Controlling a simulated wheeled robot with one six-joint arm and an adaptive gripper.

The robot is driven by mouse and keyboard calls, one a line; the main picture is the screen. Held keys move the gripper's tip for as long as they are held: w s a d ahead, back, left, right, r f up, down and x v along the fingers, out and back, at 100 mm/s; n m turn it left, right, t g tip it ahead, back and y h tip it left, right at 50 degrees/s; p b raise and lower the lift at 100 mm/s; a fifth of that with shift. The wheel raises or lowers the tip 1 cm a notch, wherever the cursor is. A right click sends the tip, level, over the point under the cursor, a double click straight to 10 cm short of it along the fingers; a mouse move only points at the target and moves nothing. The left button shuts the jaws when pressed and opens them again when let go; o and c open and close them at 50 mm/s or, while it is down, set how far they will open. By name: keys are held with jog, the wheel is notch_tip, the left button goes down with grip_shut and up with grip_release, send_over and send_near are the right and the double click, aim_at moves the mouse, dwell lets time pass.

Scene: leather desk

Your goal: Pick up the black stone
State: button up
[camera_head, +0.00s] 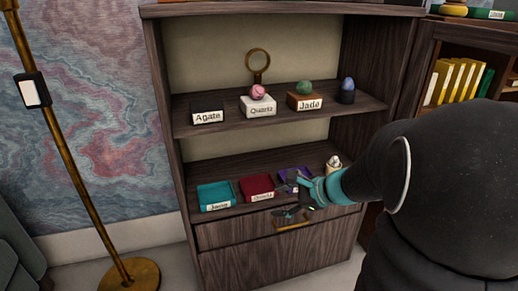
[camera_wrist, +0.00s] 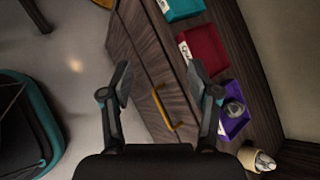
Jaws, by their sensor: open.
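A dark grey, rounded stone (camera_wrist: 234,110) lies in a purple tray (camera_wrist: 239,127), seen in the wrist view; it may be the black stone, but its colour is not fully clear. In the head view the purple tray (camera_head: 284,173) is partly hidden behind my gripper, and I cannot make out the stone. My gripper (camera_head: 289,198) is open and empty in front of the lower shelf. In the wrist view my gripper (camera_wrist: 160,80) has its fingers wide apart, with the tray and stone beyond the right finger.
A red tray (camera_head: 257,187) and teal tray (camera_head: 215,195) stand left of the purple one.

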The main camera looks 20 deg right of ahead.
jog(key=w+d+f+m+t+h+p, duration=0.1)
jog(key=w+d+m+t, duration=0.25)
jog(key=d+m, duration=0.35)
jog(key=m+t+h+p, duration=0.1)
jog(key=m+t+h, duration=0.1)
jog(key=m, duration=0.3)
send_near(300, 176)
jog(key=shift+g, duration=0.25)
jog(key=x, duration=1.1)
jog(key=shift+w+d+f+p, duration=0.1)
jog(key=shift+d+p, duration=0.25)
jog(key=shift+p, duration=0.05)
jog(key=shift+c, duration=0.2)
jog(key=c, duration=0.9)
jog(key=shift+c, duration=0.2)
